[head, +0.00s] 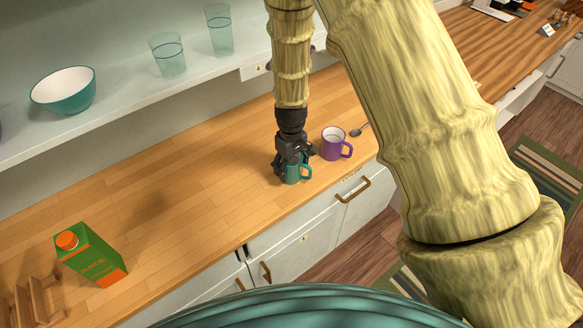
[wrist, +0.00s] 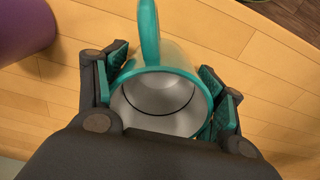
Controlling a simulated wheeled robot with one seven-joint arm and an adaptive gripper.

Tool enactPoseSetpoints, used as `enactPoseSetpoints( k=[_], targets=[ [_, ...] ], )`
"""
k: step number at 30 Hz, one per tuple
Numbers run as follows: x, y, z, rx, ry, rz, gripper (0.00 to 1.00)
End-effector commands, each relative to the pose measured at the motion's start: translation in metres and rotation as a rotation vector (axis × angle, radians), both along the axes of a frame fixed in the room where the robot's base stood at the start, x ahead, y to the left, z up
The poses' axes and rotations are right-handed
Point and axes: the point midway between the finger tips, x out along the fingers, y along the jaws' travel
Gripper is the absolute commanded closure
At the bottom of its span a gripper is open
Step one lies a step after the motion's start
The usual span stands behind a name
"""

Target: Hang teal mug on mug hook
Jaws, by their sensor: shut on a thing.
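The teal mug (head: 293,174) is at the wooden counter beneath my arm, with its handle toward the right in the head view. My gripper (head: 291,160) is shut on it from above and covers much of it. In the wrist view the mug (wrist: 178,58) sits between the two fingers of my gripper (wrist: 165,95), with its open rim facing the camera and its handle pointing up in the picture. I cannot tell whether the mug touches the counter. I cannot make out a mug hook in either view.
A purple mug (head: 333,145) stands close to the right of my gripper, with a spoon (head: 359,130) beyond it. A juice carton (head: 91,254) and a wooden rack (head: 35,303) are at the left. A shelf (head: 125,106) with a bowl (head: 64,90) and glasses (head: 168,55) overhangs the counter (head: 190,205).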

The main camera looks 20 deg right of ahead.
Motion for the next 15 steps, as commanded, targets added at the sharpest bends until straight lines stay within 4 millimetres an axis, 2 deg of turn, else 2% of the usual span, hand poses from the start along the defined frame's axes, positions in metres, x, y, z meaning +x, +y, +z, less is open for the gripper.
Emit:
enactPoseSetpoints(
  k=[10, 15],
  targets=[
    [0.0, 0.0, 0.002, 0.0, -0.001, 0.0, 0.64],
    [0.001, 0.0, 0.012, -0.001, -0.004, 0.001, 0.64]
  ],
)
